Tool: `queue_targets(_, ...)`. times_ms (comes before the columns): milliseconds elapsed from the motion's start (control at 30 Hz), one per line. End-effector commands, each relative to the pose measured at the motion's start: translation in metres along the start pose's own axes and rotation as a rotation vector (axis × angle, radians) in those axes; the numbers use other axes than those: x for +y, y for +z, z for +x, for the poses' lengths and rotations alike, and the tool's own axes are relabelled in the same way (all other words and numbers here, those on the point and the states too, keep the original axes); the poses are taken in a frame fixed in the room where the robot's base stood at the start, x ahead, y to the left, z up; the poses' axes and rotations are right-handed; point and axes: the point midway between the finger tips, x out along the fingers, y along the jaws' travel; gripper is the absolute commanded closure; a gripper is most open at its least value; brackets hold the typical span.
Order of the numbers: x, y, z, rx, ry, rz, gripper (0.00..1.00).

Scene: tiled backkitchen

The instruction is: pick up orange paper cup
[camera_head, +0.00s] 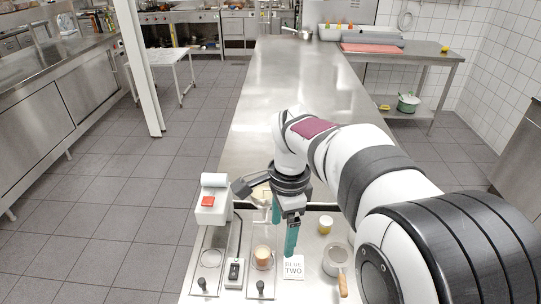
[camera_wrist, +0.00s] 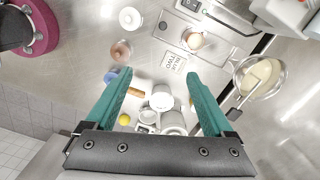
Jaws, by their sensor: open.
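A small orange-tan cup (camera_head: 262,256) stands on the front station, left of the white "BLUE TWO" card (camera_head: 293,267). It looks like the orange paper cup, though its material is too small to tell. In the wrist view, what appears to be the same cup (camera_wrist: 195,41) is above and right of the card (camera_wrist: 173,64). My gripper (camera_head: 284,238) is open and empty, with its teal fingers pointing down above the station, to the right of the cup. In the wrist view the open fingers (camera_wrist: 158,75) are below the cup and apart from it.
A pot with a wooden handle (camera_head: 336,258) and a small yellowish container (camera_head: 326,226) stand right of the card. A white device with a red patch (camera_head: 212,203) stands at left. A pan (camera_wrist: 258,78) lies behind the station. The long steel counter (camera_head: 300,75) beyond is mostly clear.

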Motion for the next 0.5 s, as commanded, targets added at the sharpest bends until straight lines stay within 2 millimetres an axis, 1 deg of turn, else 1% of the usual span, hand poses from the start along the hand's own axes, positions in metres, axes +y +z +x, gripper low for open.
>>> queue_targets(33,-0.030,0.006,0.016,0.014,0.007,0.082,0.13)
queue_targets(100,-0.062,0.013,0.034,0.030,0.001,0.199,0.13)
queue_targets(200,-0.084,0.019,0.049,0.042,-0.007,0.290,0.13)
queue_targets(267,-0.088,0.020,0.057,0.045,-0.007,0.312,0.13)
queue_targets(333,-0.088,0.019,0.071,0.046,-0.006,0.318,0.13)
queue_targets(500,-0.088,0.017,0.121,0.046,-0.006,0.316,0.13)
